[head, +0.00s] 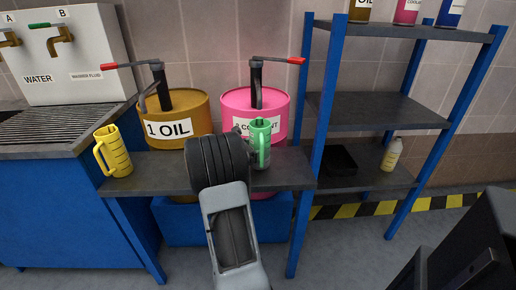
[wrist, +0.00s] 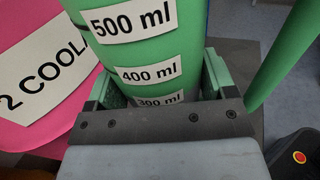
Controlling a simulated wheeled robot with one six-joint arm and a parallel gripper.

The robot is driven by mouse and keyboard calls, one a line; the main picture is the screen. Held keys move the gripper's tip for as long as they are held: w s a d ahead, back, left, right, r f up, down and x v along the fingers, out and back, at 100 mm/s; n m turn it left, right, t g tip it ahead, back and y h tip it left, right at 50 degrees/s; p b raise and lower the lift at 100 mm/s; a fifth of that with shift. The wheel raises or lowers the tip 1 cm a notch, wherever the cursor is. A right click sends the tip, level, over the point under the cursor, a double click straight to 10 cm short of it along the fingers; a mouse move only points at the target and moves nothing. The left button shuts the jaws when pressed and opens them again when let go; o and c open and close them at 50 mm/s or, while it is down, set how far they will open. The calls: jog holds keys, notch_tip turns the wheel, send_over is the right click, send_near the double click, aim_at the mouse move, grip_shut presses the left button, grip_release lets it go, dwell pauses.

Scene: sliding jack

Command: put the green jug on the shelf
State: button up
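The green jug (head: 261,146) is upright at the front of the bench top, before the pink drum. In the wrist view the jug (wrist: 148,48) fills the space between the fingers of my gripper (wrist: 160,92), with marks of 500, 400 and 300 ml facing me. Both fingers lie close against its sides, and my gripper looks shut on it. The jug's handle (wrist: 284,55) is to the right. In the head view my arm hides the fingers, and I cannot tell whether the jug's base touches the bench. The blue-framed shelf (head: 368,110) stands to the right.
A yellow jug (head: 113,152) stands at the bench's left end. An oil drum (head: 178,112) and a pink coolant drum (head: 240,100) have pump levers above. On the shelf's lower board are a black tray (head: 328,160) and a pale bottle (head: 391,155); its middle board (head: 385,108) is empty.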

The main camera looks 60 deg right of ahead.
jog(key=o, duration=0.4)
jog(key=shift+c, duration=0.2)
jog(key=shift+r, duration=0.2)
jog(key=p+v, duration=0.2)
jog(key=v, duration=1)
jog(key=shift+p, duration=0.35)
jog(key=s+a+m+t+y, duration=0.2)
jog(key=a+m+t+y, duration=0.2)
jog(key=a, duration=0.7)
jog(key=s+a+f+m+t+y, duration=0.1)
jog(key=s+a+m+t+y, duration=0.2)
jog(key=a+y, duration=0.3)
jog(key=s+a+f+m+t+y, duration=0.1)
jog(key=a+m+t+y, duration=0.3)
jog(key=a, duration=1.2)
jog(key=shift+s+f+m+t+y, duration=0.25)
jog(key=shift+s+m+t+y, duration=0.05)
jog(key=shift+s+t+y, duration=0.35)
